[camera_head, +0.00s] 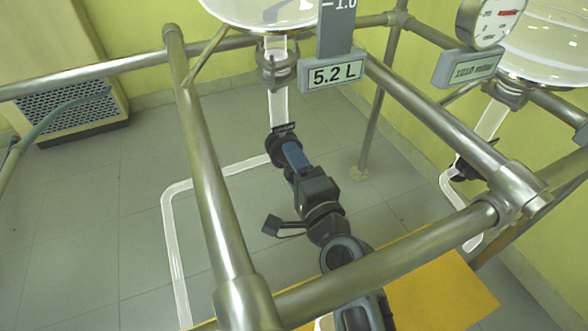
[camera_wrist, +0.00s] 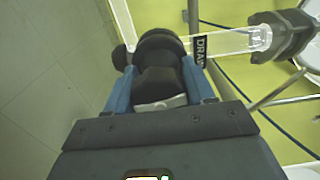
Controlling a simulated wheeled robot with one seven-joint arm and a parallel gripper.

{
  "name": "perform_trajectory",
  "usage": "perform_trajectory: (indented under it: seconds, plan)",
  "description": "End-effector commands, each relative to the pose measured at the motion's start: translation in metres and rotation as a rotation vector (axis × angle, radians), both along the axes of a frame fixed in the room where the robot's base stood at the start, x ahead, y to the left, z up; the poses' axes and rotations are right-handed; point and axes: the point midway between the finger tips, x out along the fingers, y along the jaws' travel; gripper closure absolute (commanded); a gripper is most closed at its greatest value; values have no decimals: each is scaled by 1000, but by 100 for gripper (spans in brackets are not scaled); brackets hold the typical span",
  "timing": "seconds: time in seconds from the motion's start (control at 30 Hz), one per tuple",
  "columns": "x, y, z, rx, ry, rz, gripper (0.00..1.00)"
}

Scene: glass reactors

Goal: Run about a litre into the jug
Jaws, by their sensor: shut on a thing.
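A rounded glass vessel (camera_head: 262,12) hangs at the top of the head view, with a display reading 5.2 L (camera_head: 334,74) beside its outlet. Its glass outlet pipe (camera_head: 278,103) runs down to a black drain valve (camera_head: 280,148). My gripper (camera_head: 293,155) reaches this valve from below. In the wrist view the blue fingers of my gripper (camera_wrist: 162,92) are shut on the black handle of the drain valve (camera_wrist: 160,52). A label beginning "DRA" (camera_wrist: 199,52) shows beside it. I see no jug in either view, and cannot tell whether liquid runs.
Steel frame tubes (camera_head: 205,160) surround my arm, with one crossing in front (camera_head: 390,255). A glass pipe (camera_head: 171,235) bends left and down from the valve. A yellow board (camera_head: 440,285) lies at lower right. A second vessel (camera_head: 545,45) with a gauge (camera_head: 487,20) stands right.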

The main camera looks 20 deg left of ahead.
Motion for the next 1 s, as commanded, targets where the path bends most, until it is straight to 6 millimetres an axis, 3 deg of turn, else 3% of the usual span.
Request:
perform_trajectory:
  seconds: [0.4, 1.0]
  plan:
    - [-2, 1, -3, -152, -166, 5, 77]
    - [-2, 2, -3, -182, -197, 6, 77]
